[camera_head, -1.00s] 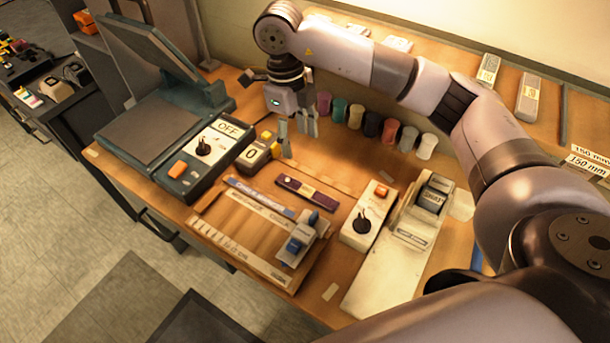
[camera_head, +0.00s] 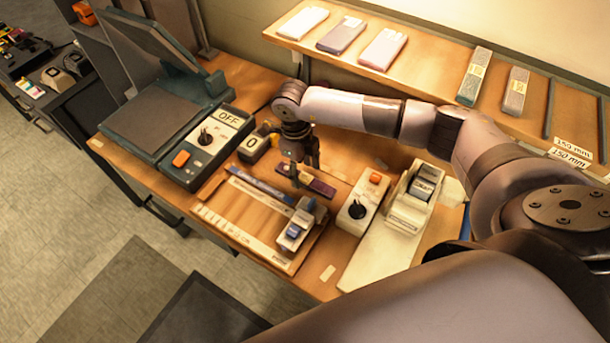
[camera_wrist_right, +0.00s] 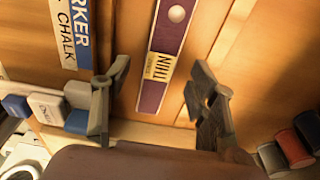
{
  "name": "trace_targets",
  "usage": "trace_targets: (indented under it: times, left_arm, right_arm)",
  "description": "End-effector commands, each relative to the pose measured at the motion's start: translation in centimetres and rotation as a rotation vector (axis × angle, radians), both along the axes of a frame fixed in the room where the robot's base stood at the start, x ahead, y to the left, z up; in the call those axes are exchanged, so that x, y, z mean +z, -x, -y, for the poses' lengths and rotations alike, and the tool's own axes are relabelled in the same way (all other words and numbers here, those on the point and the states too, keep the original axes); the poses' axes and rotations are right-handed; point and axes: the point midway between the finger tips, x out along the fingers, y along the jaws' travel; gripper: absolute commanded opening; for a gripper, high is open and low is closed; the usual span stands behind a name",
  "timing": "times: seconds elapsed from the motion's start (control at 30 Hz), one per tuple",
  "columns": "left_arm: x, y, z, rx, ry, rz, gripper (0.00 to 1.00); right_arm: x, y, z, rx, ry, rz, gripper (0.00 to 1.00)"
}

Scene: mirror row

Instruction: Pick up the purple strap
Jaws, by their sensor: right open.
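The purple strap (camera_head: 319,187) lies flat on the wooden bench, just behind the slotted wooden board, and my right gripper partly covers it in the head view. In the right wrist view the strap (camera_wrist_right: 180,30) carries a pale yellow label reading "THIN" and a round stud. My right gripper (camera_head: 303,177) is low over the strap with its fingers apart. In the wrist view the open fingers (camera_wrist_right: 160,68) stand on either side of the strap, with visible gaps and nothing held. My left gripper is not in view.
A blue-and-white labelled strip (camera_wrist_right: 70,30) lies left of the strap in the wrist view. The wooden board (camera_head: 245,217) with a blue-grey slider (camera_head: 297,228) is in front. A switch box (camera_head: 362,200) stands right. Dark and red spools (camera_wrist_right: 292,148) are close by.

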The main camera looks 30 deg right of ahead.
Motion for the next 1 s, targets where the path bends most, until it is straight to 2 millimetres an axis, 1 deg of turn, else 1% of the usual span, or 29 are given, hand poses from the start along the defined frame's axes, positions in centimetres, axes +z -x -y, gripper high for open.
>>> trace_targets:
  times: [0.03,0.13,0.4,1.0]
  left_arm:
    - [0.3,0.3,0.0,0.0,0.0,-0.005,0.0]
    - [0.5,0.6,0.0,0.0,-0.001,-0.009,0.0]
    - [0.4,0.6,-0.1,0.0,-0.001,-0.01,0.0]
    - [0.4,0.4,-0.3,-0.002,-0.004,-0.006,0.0]
  right_arm:
    - [-0.6,0.2,0.0,0.0,-0.001,-0.003,0.53]
    - [-1.5,0.2,0.1,0.001,-0.001,-0.001,0.53]
    - [-1.8,0.2,0.1,0.001,-0.001,0.001,0.53]
    - [-1.7,0.2,0.1,0.001,-0.001,0.001,0.13]
